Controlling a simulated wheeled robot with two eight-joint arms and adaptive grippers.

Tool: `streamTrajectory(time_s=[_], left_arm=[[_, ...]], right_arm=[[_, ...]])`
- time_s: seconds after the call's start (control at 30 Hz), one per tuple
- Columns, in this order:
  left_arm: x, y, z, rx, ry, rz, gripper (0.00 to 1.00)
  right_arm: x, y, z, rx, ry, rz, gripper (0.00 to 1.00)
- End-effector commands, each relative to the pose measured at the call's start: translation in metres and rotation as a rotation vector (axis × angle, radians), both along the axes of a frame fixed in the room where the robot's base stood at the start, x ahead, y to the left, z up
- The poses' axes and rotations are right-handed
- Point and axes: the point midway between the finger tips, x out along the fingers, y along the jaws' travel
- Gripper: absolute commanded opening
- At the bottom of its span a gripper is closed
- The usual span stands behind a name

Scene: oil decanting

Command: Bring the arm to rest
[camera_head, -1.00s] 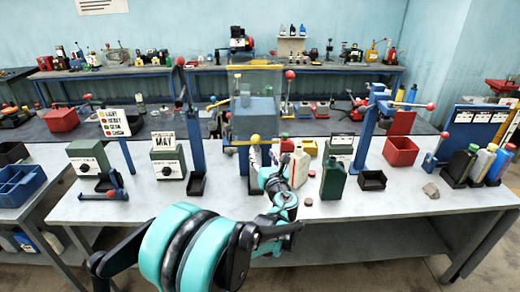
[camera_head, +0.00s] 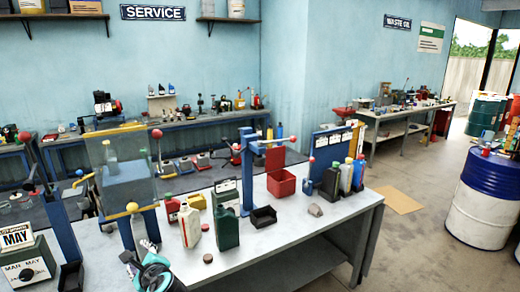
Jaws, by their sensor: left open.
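My left gripper (camera_head: 138,256) is at the bottom left of the head view, at the front part of the grey workbench (camera_head: 285,250). Only its end and a piece of my teal and black wrist show; the rest is cut off by the lower edge. The gripper is open and no object shows between its fingers. A beige bottle (camera_head: 190,228) and a dark green can (camera_head: 227,230) stand upright to its right, apart from it. My right gripper is not in view.
A clear shield (camera_head: 119,160) on blue posts stands behind the gripper. A brown cap (camera_head: 208,258) lies right of it. A blue lever stand (camera_head: 246,175), red bin (camera_head: 281,183) and black tray (camera_head: 263,216) are farther right. A blue-white drum (camera_head: 482,205) stands on the floor.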

Motion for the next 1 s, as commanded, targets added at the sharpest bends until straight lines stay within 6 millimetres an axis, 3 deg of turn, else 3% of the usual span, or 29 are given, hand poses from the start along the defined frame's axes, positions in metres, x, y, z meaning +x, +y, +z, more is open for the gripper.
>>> streamTrajectory(time_s=[0.03, 0.17, 0.3, 0.5, 0.67, 1.0], left_arm=[[-0.024, -0.011, -0.017, -0.18, -0.065, 0.051, 0.52], [-0.081, -0.046, -0.057, -0.668, -0.218, 0.236, 0.52], [-0.138, -0.094, -0.099, -1.152, -0.332, 0.486, 0.52], [-0.193, -0.151, -0.137, -1.6, -0.391, 0.81, 0.52], [-0.208, -0.17, -0.146, -1.729, -0.397, 0.929, 0.52], [-0.209, -0.172, -0.145, -1.741, -0.398, 0.94, 0.52]], right_arm=[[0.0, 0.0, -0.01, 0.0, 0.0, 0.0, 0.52], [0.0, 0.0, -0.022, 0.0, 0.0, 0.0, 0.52], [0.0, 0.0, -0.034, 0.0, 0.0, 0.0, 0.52], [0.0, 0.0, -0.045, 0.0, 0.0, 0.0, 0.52], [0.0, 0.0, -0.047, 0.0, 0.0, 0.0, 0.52], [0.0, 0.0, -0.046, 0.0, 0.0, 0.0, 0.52]])
